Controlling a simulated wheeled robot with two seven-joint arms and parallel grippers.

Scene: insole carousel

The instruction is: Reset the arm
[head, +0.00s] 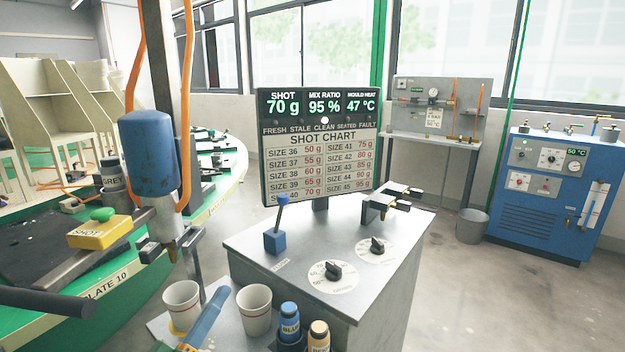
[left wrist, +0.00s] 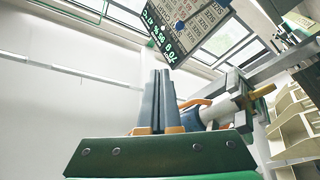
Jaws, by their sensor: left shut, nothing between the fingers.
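My left gripper (head: 224,291) reaches in at the bottom of the head view, with blue-grey fingers, orange parts and a green body. Its fingers point up and to the right, beside the two white cups (head: 182,305) and in front of the grey pedestal (head: 245,238). In the left wrist view the gripper (left wrist: 160,73) shows its two fingers pressed together, with nothing between them. The right gripper is not in the head view.
A shot chart display (head: 320,160) stands behind the pedestal's dials (head: 334,271) and blue lever (head: 275,241). Blue (head: 289,322) and beige (head: 318,336) bottles stand in front. The green carousel (head: 222,190), with a blue hanging cylinder (head: 150,155), is at left. Floor at right is open.

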